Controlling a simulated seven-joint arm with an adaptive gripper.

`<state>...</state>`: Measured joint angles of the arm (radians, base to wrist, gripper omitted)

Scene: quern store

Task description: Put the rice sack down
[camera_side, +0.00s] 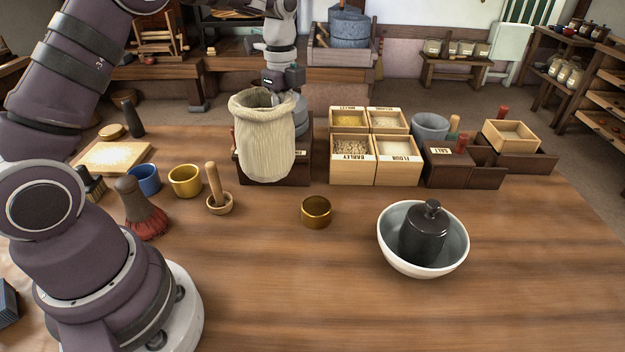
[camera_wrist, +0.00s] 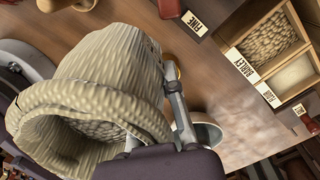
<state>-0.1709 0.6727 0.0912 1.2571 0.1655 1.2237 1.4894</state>
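The rice sack (camera_side: 264,140) is a cream, ribbed cloth sack with a rolled open mouth. It hangs roughly upright in front of a dark wooden box (camera_side: 303,172) in the side view. I cannot tell whether its base touches anything. In the wrist view the sack (camera_wrist: 108,70) fills the left side, with pale grains visible inside its mouth. My gripper (camera_wrist: 155,125) is closed on the sack's rim, with one finger along the outside and the other at the inside of the mouth. In the side view the sack hides most of the gripper's fingers.
A brass cup (camera_side: 316,212) and a white bowl (camera_side: 393,257) holding a dark lidded jar (camera_side: 423,235) stand on the table (camera_side: 300,290). A mortar with pestle (camera_side: 219,203) and yellow cup (camera_side: 185,182) are left. Grain bins (camera_side: 352,175) stand right of the sack. The front middle is clear.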

